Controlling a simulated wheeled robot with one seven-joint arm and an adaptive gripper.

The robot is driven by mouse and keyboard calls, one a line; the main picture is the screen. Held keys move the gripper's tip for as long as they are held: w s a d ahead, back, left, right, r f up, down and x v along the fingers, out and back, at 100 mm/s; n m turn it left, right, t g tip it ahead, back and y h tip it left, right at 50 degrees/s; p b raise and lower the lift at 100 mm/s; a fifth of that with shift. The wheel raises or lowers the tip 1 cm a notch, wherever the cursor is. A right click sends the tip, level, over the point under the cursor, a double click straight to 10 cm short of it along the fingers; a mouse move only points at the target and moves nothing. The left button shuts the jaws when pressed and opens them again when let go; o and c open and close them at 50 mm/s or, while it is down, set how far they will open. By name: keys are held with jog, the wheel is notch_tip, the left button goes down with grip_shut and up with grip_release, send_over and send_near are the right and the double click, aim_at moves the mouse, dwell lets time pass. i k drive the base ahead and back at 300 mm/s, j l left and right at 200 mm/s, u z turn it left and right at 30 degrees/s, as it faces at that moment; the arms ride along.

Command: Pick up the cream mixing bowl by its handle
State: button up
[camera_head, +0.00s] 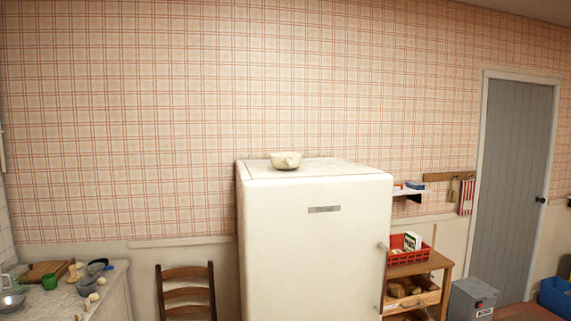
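The cream mixing bowl (285,161) sits upright on top of the white fridge (315,240), near the left part of its top. A small bump that may be its handle shows on the side facing me; it is too small to tell for certain. My gripper does not show in the head view.
A wooden chair (185,291) stands left of the fridge. A counter (112,292) with dishes is at the far left. Right of the fridge are a wooden shelf unit (432,263) with a red crate (405,257), a grey bin (473,299) and a grey door (513,180).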

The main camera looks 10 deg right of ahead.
aim_at(283, 162)
jog(key=i+j, duration=0.1)
jog(key=i, duration=0.4)
jog(key=i+j, duration=0.1)
jog(key=i, duration=0.4)
